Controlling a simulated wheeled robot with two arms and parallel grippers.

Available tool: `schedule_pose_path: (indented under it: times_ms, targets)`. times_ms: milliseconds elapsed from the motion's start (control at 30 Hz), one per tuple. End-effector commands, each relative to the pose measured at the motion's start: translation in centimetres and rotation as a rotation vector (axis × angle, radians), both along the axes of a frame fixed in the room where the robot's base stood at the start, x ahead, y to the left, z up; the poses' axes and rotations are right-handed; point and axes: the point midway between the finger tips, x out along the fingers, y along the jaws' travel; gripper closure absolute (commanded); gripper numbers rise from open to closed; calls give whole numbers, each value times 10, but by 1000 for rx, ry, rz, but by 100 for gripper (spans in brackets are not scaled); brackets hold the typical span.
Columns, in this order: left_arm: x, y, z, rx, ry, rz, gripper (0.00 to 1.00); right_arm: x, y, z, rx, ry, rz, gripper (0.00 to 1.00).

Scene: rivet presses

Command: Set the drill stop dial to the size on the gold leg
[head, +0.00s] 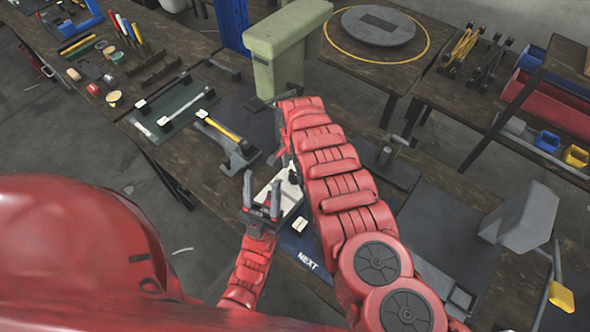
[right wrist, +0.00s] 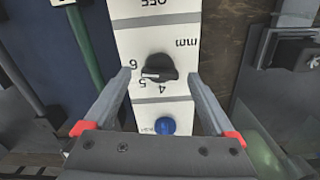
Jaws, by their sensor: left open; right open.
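The dial is a black knob (right wrist: 158,68) on a white panel (right wrist: 160,30) marked "mm", upside down in the right wrist view. Digits 4, 5 and 6 show around its left and lower side; which one it points to is hard to tell. My right gripper (right wrist: 157,78) is open, one finger either side of the knob, apart from it. In the head view my right arm hides most of that gripper. My left gripper (head: 262,194) is open beside the pale panel (head: 291,187). The gold leg (head: 222,128) lies left of the press; its size is unreadable.
A blue button (right wrist: 165,126) sits on the panel near the knob. A green press (head: 280,50) stands behind my right arm. A green mat (head: 176,105) with silver legs lies at left. A blue "NEXT" mat (head: 305,250) lies in front.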

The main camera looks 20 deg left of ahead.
Motion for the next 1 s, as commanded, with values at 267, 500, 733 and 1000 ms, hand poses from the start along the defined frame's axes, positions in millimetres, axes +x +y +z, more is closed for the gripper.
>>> schedule_pose_path:
  times_ms: [267,500,733,1000]
  targets:
    - [0,0,0,0,0,0,50,-1,0,-4,2,1,1,10]
    - [0,0,0,0,0,0,50,-1,0,-4,1,2,1,28]
    - [0,0,0,0,0,0,50,-1,0,-4,2,1,1,69]
    - [0,0,0,0,0,0,50,-1,0,-4,1,2,4,96]
